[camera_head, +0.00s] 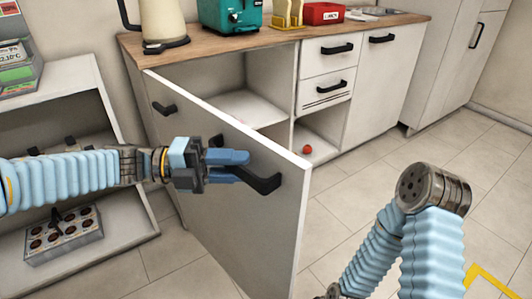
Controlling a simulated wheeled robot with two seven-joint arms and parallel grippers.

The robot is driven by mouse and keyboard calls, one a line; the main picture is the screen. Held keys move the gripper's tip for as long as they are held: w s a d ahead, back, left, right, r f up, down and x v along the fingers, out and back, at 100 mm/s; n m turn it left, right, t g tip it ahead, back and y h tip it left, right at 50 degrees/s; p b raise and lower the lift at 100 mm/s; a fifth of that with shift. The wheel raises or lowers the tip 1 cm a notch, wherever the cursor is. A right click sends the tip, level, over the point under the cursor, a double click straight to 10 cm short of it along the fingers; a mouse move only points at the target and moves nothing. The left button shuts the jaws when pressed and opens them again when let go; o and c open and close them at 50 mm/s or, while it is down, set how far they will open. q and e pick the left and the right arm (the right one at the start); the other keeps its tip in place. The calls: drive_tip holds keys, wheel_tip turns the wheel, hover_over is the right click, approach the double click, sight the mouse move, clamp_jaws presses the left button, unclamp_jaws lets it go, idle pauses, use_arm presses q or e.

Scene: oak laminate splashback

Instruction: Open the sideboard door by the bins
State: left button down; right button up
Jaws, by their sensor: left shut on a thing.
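The white sideboard door (225,225) stands swung out from the sideboard (270,46), by the grey shelf unit at the left. The inside, with a white shelf, shows behind it. The door's front carries a black handle (262,184) near its free edge and another black fitting near the hinge side. My left gripper (240,166) is at the handle, its blue fingers shut on it; the exact contact is partly hidden. My right arm comes up at the lower right, and its gripper is not seen.
A shelf unit (95,82) with bins (18,72) and a tray of round items (64,238) stands at the left. A kettle (163,20), a teal appliance (231,14) and a red box (323,13) stand on the worktop. A red ball (307,149) lies low by the open compartment.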

use_arm(q)
drive_tip(key=shift+m+g, duration=0.6)
drive_tip(key=shift+g, duration=0.3)
drive_tip(key=a, duration=0.1)
drive_tip(key=s+a, duration=0.2)
drive_tip(key=a, duration=0.1)
drive_tip(key=shift+s, duration=0.25)
use_arm(e)
drive_tip(key=shift+s, duration=0.3)
use_arm(q)
drive_tip(key=c, duration=0.9)
unclamp_jaws()
drive_tip(key=a, duration=0.4)
drive_tip(key=w+a, duration=0.1)
drive_tip(key=a, duration=0.4)
drive_tip(key=w+a, duration=0.1)
drive_tip(key=a, duration=0.3)
drive_tip(key=shift+w+a, duration=0.1)
drive_tip(key=shift+a, duration=0.2)
use_arm(e)
drive_tip(key=shift+f, duration=0.1)
